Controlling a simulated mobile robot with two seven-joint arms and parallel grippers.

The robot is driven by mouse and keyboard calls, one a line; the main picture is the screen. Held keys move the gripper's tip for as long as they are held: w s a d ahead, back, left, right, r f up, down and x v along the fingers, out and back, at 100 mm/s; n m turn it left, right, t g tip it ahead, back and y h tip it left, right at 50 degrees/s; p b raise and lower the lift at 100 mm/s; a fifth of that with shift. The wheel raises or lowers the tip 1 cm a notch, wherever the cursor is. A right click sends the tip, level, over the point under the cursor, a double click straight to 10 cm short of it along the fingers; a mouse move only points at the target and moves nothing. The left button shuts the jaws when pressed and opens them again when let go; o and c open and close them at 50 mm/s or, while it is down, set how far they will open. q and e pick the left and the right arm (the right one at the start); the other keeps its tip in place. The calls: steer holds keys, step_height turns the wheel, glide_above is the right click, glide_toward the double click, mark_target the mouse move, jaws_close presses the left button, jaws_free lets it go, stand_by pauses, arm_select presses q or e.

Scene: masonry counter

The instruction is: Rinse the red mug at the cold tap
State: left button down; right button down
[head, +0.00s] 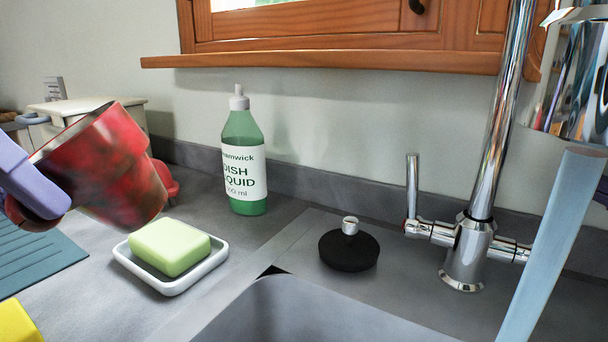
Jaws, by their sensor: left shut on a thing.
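The red mug (105,165) is tilted in the air at the left of the head view, its rim toward the upper left. My left gripper (42,198) is shut on it at its left side. The chrome tap (468,250) stands at the right behind the sink, with one lever (412,190) upright on its left side. A pale blue stream of water (550,245) falls from the spout (575,80). The mug is well left of the stream. Cold or hot markings do not show.
Green soap (170,247) lies in a white dish (210,268) below the mug. A dish liquid bottle (243,160) stands behind. A black plug (349,250) lies by the sink (300,310). A red object (168,180) shows partly behind the mug. A dark shape at the right edge is unclear.

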arm_select(q)
steer(key=shift+r+p, duration=0.75)
steer(key=shift+p, duration=0.1)
steer(key=shift+r, duration=0.2)
arm_select(e)
steer(key=shift+s+a+f, duration=0.15)
steer(key=shift+s+a, duration=0.55)
steer(key=shift+a, duration=0.05)
steer(key=shift+s+a+f, duration=0.15)
steer(key=shift+s+a, duration=0.5)
steer(key=shift+a, duration=0.05)
arm_select(q)
steer(key=shift+r+p, duration=0.1)
steer(key=shift+p, duration=0.2)
steer(key=shift+r+p, duration=0.85)
steer(key=shift+f, duration=0.1)
arm_select(e)
steer(key=shift+s+a+f, duration=0.1)
steer(key=shift+s+a, duration=0.35)
steer(key=shift+s, duration=0.15)
